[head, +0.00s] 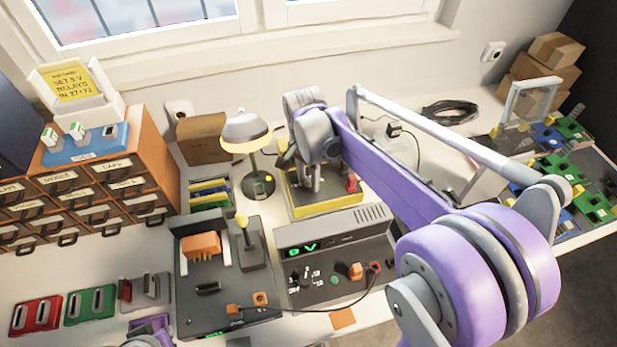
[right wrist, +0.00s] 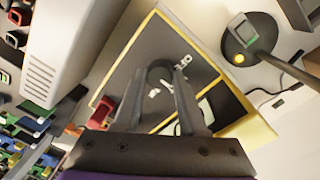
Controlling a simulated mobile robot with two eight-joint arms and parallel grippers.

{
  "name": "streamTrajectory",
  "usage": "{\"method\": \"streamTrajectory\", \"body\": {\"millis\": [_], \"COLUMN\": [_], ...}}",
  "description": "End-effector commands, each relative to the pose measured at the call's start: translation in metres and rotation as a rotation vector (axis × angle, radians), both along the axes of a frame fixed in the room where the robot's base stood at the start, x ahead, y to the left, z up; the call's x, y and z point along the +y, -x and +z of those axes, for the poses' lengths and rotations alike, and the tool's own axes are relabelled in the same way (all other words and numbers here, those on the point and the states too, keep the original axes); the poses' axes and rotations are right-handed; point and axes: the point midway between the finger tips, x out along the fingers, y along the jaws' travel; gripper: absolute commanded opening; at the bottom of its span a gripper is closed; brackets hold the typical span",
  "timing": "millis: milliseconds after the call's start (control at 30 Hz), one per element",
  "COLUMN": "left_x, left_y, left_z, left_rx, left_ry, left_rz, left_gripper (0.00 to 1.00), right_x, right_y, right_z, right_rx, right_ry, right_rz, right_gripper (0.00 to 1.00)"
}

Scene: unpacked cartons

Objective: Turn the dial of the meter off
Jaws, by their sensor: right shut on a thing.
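The meter (head: 325,209) is a yellow-edged box with a dark face, standing behind the grey supply unit. In the right wrist view its dark face (right wrist: 205,72) carries white marks, and a round dark dial (right wrist: 159,74) sits between my fingertips. My right gripper (head: 306,186) reaches down over the meter; in its wrist view the gripper (right wrist: 160,84) is shut on the dial. The dial's pointer setting cannot be read. In the head view my arm and gripper hide much of the meter's face.
A desk lamp (head: 247,135) stands just left of the meter. The supply unit (head: 337,232) with a green display is in front, beside a dark unit with an orange block (head: 201,245). Drawers (head: 125,187) stand left; green boards (head: 590,205) lie right.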

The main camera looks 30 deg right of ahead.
Motion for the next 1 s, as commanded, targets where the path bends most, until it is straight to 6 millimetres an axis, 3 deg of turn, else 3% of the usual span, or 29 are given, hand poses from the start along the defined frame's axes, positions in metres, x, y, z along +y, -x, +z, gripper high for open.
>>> {"method": "streamTrajectory", "body": {"millis": [367, 1000], "left_x": [0.000, 0.000], "left_y": [-0.001, -0.002], "left_z": [0.004, 0.011], "left_rx": [-0.001, -0.004], "left_ry": [0.000, 0.000], "left_rz": [0.000, 0.000], "left_gripper": [0.00, 0.00], "right_x": [0.000, 0.001], "right_y": [0.000, 0.000], "right_z": [0.001, 0.001], "right_rx": [0.000, -0.001], "right_ry": [-0.001, 0.001], "right_rz": [0.188, 0.772], "right_gripper": [0.00, 0.00]}}
